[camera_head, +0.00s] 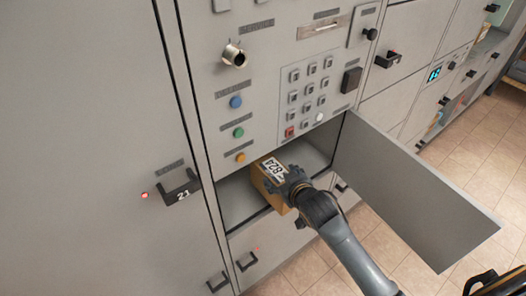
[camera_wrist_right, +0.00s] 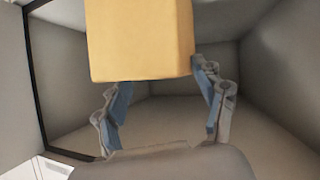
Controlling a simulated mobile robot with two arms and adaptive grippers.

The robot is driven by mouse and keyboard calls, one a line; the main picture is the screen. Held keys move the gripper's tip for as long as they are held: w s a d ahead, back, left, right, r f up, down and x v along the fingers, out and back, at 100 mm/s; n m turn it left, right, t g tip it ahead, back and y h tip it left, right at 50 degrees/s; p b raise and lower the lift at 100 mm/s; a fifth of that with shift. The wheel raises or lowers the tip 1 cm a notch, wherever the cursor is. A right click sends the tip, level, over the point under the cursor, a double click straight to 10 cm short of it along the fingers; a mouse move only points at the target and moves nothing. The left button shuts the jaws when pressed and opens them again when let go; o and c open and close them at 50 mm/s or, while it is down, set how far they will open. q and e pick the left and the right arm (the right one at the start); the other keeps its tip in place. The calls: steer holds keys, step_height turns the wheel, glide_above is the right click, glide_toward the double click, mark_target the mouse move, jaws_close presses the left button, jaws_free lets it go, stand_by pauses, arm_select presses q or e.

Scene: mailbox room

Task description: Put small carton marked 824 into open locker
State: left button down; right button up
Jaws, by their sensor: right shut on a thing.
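The small carton (camera_head: 264,182) is brown, with a white label reading 824 on top. It is at the mouth of the open locker (camera_head: 240,200), partly inside the compartment. My right gripper (camera_head: 293,187) is shut on the carton from the front right. In the right wrist view the carton (camera_wrist_right: 143,40) sits between the two fingers (camera_wrist_right: 163,92), with the grey locker walls and floor behind and below it. The locker door (camera_head: 415,190) stands swung open to the right.
A keypad (camera_head: 308,92) and coloured buttons (camera_head: 237,102) are on the panel above the opening. A closed locker marked 21 (camera_head: 182,190) is at left. The open door stands close to the right of my arm. Tiled floor (camera_head: 310,268) shows below.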

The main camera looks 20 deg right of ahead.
mark_target(269, 155)
steer(key=w, duration=0.6)
steer(key=shift+w+a, duration=0.2)
steer(key=shift+w, duration=0.7)
steer(key=w, duration=0.3)
steer(key=shift+w+a, duration=0.1)
steer(key=shift+w, duration=0.1)
steer(key=shift+f+p, duration=0.3)
steer(key=shift+f, duration=0.55)
arm_select(q)
steer(key=shift+w+a+r, duration=0.2)
steer(key=shift+w+r, duration=0.2)
steer(key=shift+w, duration=0.15)
arm_select(e)
steer(key=shift+r, duration=0.1)
arm_select(q)
steer(key=shift+s, duration=0.1)
